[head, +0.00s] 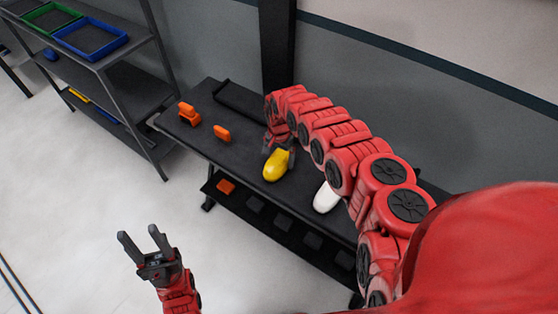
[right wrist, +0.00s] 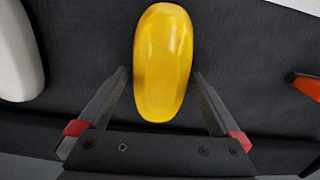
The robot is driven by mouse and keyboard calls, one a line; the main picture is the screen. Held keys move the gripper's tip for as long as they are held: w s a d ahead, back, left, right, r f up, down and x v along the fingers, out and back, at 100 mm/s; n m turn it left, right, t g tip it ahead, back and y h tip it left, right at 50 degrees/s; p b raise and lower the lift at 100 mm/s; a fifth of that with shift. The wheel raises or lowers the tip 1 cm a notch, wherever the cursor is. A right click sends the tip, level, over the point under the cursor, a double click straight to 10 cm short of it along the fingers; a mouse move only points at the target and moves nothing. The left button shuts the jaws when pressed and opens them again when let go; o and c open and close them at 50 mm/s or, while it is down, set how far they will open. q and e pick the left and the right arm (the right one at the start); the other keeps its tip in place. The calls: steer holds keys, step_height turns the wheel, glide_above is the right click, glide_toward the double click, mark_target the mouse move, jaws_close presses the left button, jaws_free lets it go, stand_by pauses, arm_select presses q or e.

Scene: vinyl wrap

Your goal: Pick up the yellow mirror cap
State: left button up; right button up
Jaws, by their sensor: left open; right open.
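The yellow mirror cap (head: 277,165) lies on the black bench (head: 235,169), near its front edge. In the right wrist view the glossy yellow cap (right wrist: 163,62) lies lengthwise between and beyond the open fingers of my right gripper (right wrist: 160,88). A gap shows on each side of it, and I see no contact. In the head view my right gripper (head: 281,150) is at the cap's far side, partly hidden by the arm. My left gripper (head: 146,240) is open and empty over the floor, away from the bench.
A white cap (head: 326,197) lies to the right of the yellow one, partly beside my arm. Orange tools (head: 189,114) and an orange piece (head: 222,133) lie at the bench's left. A shelf rack (head: 112,85) with green (head: 50,17) and blue (head: 91,39) trays stands at upper left.

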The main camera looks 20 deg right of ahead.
steer(key=shift+a+f, duration=0.2)
steer(key=shift+f, duration=0.35)
steer(key=shift+d+f, duration=0.15)
steer(key=shift+f, duration=0.35)
steer(key=c, duration=1.2)
steer(key=shift+r, duration=0.15)
